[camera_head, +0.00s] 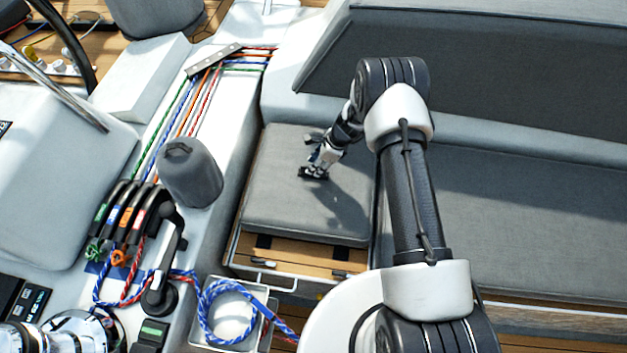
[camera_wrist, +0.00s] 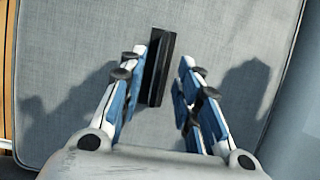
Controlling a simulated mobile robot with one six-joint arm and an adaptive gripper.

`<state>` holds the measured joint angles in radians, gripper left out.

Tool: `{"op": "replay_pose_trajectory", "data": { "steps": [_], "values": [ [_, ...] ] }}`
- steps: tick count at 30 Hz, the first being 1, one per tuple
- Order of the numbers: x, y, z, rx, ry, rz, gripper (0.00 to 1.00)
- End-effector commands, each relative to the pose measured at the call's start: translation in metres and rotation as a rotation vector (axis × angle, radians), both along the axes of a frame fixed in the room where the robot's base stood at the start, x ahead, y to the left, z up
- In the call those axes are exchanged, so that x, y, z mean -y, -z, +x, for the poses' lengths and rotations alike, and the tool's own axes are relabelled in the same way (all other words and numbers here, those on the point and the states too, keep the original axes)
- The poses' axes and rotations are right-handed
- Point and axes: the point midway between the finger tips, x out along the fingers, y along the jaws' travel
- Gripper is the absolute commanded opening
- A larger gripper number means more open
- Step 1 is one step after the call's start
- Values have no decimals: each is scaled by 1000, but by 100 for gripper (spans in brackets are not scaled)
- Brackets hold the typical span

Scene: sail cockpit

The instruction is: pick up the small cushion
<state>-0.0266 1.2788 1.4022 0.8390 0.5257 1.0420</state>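The small cushion (camera_head: 285,200) is a square grey pad lying flat on a wooden seat base, and it fills most of the wrist view (camera_wrist: 225,35). A black strap-like handle (camera_wrist: 158,68) stands on its top. My gripper (camera_head: 314,172) is over the cushion's middle, pointing down. In the wrist view my gripper (camera_wrist: 164,62) is open, with the handle between its fingers, closer to the left finger. I cannot tell whether that finger touches it. In the head view the gripper mostly hides the handle.
A long grey bench cushion (camera_head: 520,220) lies to the right. A grey covered winch (camera_head: 190,172) and coloured ropes (camera_head: 195,100) are on the white deck to the left. A white tray (camera_head: 205,285) with a coiled blue rope (camera_head: 205,312) sits in front.

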Motion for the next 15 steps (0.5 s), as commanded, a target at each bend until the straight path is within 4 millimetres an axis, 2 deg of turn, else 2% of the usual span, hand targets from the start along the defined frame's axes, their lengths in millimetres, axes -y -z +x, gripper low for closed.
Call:
{"op": "replay_pose_trajectory", "data": {
  "steps": [1, 5, 15],
  "values": [
    [-3, 14, -1, -3, -2, -1, 31],
    [-10, 28, 0, -1, -3, 0, 31],
    [-11, 28, 1, -1, -1, 0, 31]
  ]
}}
